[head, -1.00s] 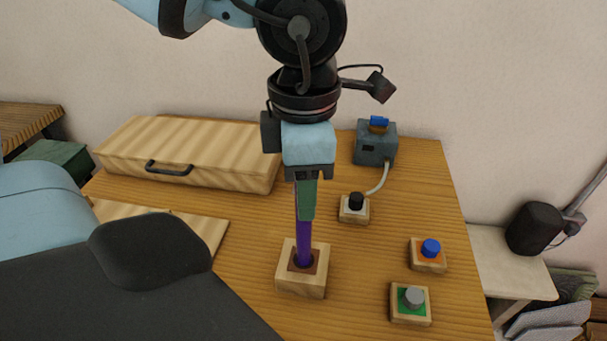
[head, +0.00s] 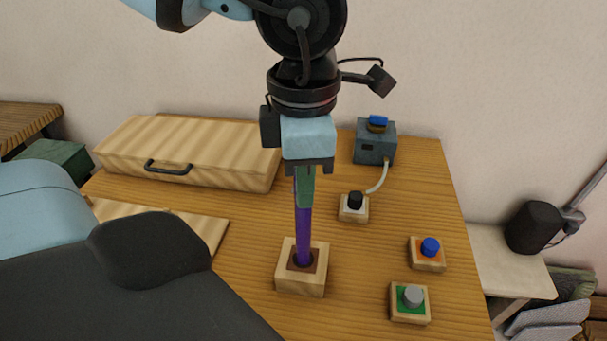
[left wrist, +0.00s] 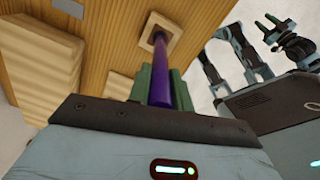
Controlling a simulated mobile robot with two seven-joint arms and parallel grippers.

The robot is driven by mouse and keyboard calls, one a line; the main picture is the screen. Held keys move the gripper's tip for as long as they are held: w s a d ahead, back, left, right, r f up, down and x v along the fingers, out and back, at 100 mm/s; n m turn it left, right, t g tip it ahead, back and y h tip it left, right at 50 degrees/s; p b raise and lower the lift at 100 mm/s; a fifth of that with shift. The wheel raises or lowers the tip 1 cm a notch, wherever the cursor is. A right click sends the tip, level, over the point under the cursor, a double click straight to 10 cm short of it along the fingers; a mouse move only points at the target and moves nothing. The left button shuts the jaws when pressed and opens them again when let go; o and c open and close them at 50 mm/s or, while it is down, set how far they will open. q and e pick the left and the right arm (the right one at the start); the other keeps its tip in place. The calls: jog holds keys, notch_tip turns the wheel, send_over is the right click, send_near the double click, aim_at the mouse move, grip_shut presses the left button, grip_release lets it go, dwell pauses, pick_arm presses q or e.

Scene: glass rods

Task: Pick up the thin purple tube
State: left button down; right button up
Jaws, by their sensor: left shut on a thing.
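The thin purple tube (head: 304,231) stands upright in the head view, its lower end in the hole of a small wooden block (head: 312,284). My left gripper (head: 305,187) comes down from above and its green fingers are shut on the upper part of the tube. In the left wrist view the tube (left wrist: 160,77) runs between the green fingers (left wrist: 161,88) toward the hole in the block (left wrist: 171,27). The tube's top end is hidden by the gripper. My right gripper is not in view.
Right of the block sit a black-knobbed base (head: 354,208), a blue-knobbed base (head: 428,255) and a grey-knobbed base (head: 409,304). A grey box (head: 375,146) with a cable stands behind. A wooden case (head: 200,150) lies at the back left.

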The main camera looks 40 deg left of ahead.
pick_arm(q)
notch_tip(320, 180, up, 28)
jog(key=p, duration=0.2)
jog(key=shift+f, duration=0.2)
